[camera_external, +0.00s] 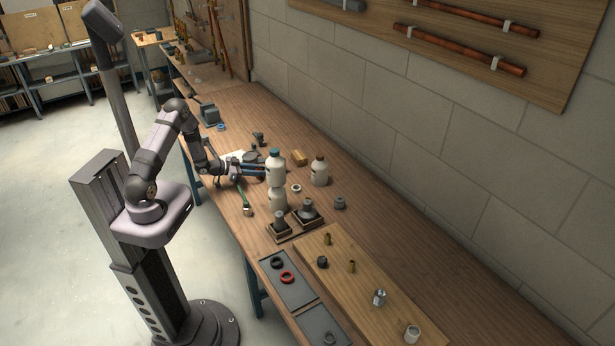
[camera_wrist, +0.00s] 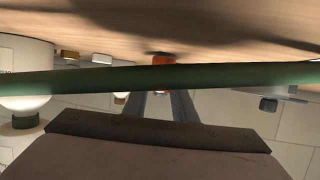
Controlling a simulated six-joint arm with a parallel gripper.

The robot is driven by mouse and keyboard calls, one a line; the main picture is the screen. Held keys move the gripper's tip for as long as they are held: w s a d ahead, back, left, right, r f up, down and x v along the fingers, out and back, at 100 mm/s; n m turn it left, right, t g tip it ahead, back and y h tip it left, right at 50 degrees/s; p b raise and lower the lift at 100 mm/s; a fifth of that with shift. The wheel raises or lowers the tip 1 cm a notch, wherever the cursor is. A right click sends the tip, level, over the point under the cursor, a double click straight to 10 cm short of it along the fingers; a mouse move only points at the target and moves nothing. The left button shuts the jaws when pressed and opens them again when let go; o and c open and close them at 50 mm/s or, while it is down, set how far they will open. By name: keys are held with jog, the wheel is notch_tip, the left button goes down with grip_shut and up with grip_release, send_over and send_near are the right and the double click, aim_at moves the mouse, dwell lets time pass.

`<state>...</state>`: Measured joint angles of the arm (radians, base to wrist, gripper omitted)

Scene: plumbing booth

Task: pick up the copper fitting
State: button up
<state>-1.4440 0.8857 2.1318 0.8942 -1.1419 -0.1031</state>
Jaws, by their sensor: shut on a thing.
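In the wrist view my gripper (camera_wrist: 163,92) points away from the camera with its two dark fingers close together. An orange-copper piece, the copper fitting (camera_wrist: 163,59), is at the fingertips, and the fingers are shut on it. Its far side and exact shape are hidden. In the external view my gripper (camera_external: 262,167) is low over the bench, beside a white bottle with a teal cap (camera_external: 276,170). I cannot make out the copper fitting in that view.
A green bar (camera_wrist: 110,79) crosses the wrist view close to the camera. A second bottle (camera_external: 319,172) and a yellowish block (camera_external: 299,157) stand beyond my gripper. Dark stands (camera_external: 309,212) and grey trays (camera_external: 270,262) lie nearer. The right bench strip by the wall is clear.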

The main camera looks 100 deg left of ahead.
jog(key=shift+r+b, duration=0.45)
jog(key=shift+r, duration=4.3)
